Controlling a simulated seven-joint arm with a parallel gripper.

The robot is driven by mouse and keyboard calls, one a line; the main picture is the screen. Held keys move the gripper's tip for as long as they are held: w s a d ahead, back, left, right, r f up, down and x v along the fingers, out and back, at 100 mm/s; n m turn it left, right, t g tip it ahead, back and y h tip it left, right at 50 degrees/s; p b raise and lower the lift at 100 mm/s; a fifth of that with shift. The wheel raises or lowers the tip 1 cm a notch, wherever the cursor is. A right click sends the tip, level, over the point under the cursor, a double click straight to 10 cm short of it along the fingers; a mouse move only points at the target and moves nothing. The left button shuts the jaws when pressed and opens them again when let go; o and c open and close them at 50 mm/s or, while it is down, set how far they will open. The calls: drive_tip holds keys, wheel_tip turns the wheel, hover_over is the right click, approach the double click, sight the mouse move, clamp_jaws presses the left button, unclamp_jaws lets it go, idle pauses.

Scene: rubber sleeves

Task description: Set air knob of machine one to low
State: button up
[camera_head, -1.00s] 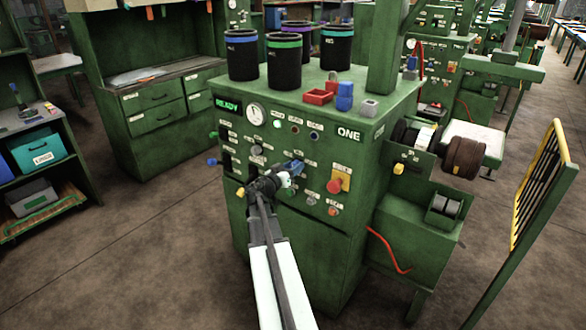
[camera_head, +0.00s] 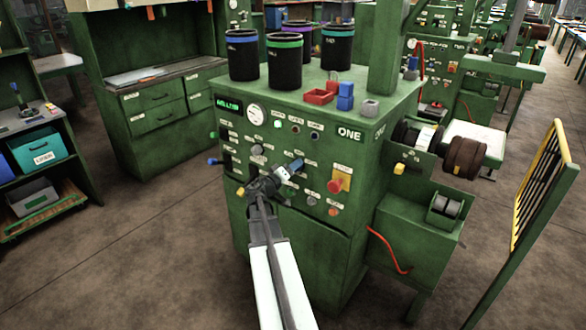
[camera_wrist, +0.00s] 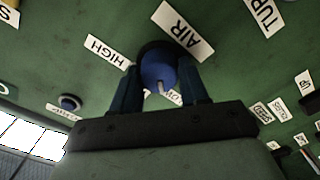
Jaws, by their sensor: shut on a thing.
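Machine one (camera_head: 350,185) is a green cabinet with "ONE" on its front panel. In the wrist view, the blue air knob (camera_wrist: 156,70) sits below the "AIR" label (camera_wrist: 183,29). My gripper (camera_wrist: 160,82) is shut on this knob, one dark blue finger on each side. The "HIGH" label (camera_wrist: 106,50) shows to the left. The "LOW" label (camera_wrist: 176,97) is partly hidden behind the fingers. The knob's white pointer mark faces down in the picture, toward the "LOW" side. In the head view, my gripper (camera_head: 288,171) is at the panel and hides the knob.
A red button on a yellow plate (camera_head: 340,180) is right of my gripper. A gauge (camera_head: 255,115) and a lit display (camera_head: 229,104) are up left. Black cups, a red tray (camera_head: 319,96) and a blue block stand on top. A yellow guard (camera_head: 537,185) stands at right.

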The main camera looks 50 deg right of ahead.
idle(0.4)
drive_tip(key=o, duration=1)
drive_tip(key=a, duration=1.3)
drive_tip(key=shift+a, duration=0.4)
drive_tip(key=shift+n, duration=0.3)
